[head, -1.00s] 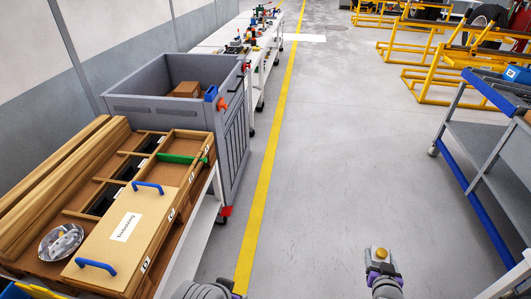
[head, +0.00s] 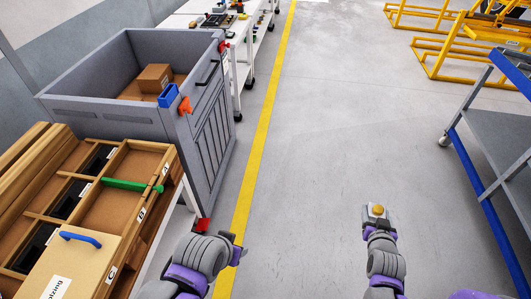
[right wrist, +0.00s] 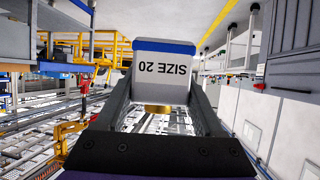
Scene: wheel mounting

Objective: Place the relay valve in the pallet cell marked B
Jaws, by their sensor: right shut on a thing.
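My right gripper (right wrist: 160,105) is shut on a grey block-shaped part marked "SIZE 20" (right wrist: 162,72), with a blue band and a brass-coloured end; it appears to be the relay valve. In the head view the held part (head: 377,211) shows its round brass top, over open floor. My left gripper (head: 236,247) is low in the head view, right of the pallet; its jaws are too unclear to judge. The wooden pallet (head: 127,147) with several cells is at left. A green bar (head: 125,185) crosses one cell.
A grey bin (head: 95,115) holding a cardboard box (head: 155,78) stands behind the pallet. A blue-edged cart (head: 490,125) is at right. The floor between is clear.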

